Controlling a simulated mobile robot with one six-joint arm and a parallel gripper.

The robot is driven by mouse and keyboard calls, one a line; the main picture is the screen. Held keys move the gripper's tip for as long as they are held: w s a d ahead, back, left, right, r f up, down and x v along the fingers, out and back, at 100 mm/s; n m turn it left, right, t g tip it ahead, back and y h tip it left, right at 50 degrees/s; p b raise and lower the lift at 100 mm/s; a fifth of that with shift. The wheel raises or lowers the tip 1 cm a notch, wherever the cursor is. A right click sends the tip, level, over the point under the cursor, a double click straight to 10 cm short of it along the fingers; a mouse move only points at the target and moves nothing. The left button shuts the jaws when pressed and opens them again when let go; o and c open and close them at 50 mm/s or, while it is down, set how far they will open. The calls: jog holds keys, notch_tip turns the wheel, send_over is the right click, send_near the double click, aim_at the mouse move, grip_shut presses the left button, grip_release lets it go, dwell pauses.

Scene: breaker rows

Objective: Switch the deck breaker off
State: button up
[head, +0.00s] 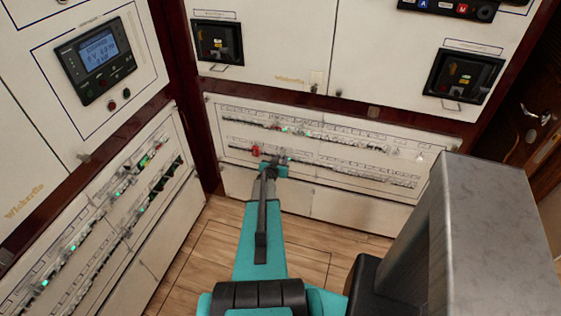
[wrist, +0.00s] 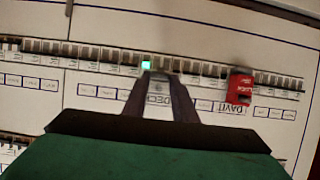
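The DECK label (wrist: 158,101) shows between the two fingers of my gripper (wrist: 160,76) in the wrist view. The fingers are apart, with nothing seen held between them. Their tips reach the breaker row (wrist: 102,57) just above that label. A lit green breaker light (wrist: 146,65) is at the left fingertip. The deck breaker's lever is too blurred to tell its position, and I cannot tell whether the tips touch it. In the head view my gripper (head: 272,165) is at the lower row of the far panel (head: 320,150).
A red lockout-like piece (wrist: 240,86) sits on the row by the DAVIT label (wrist: 228,108), right of my gripper. A side panel (head: 110,200) with several green lights stands at the left. Wooden floor (head: 195,245) is clear below. A door handle (head: 535,115) is at far right.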

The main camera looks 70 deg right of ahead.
jog(key=shift+a, duration=0.35)
jog(key=shift+c, duration=0.2)
jog(key=shift+d, duration=0.3)
jog(key=shift+f+b, duration=0.1)
jog(key=shift+b, duration=0.55)
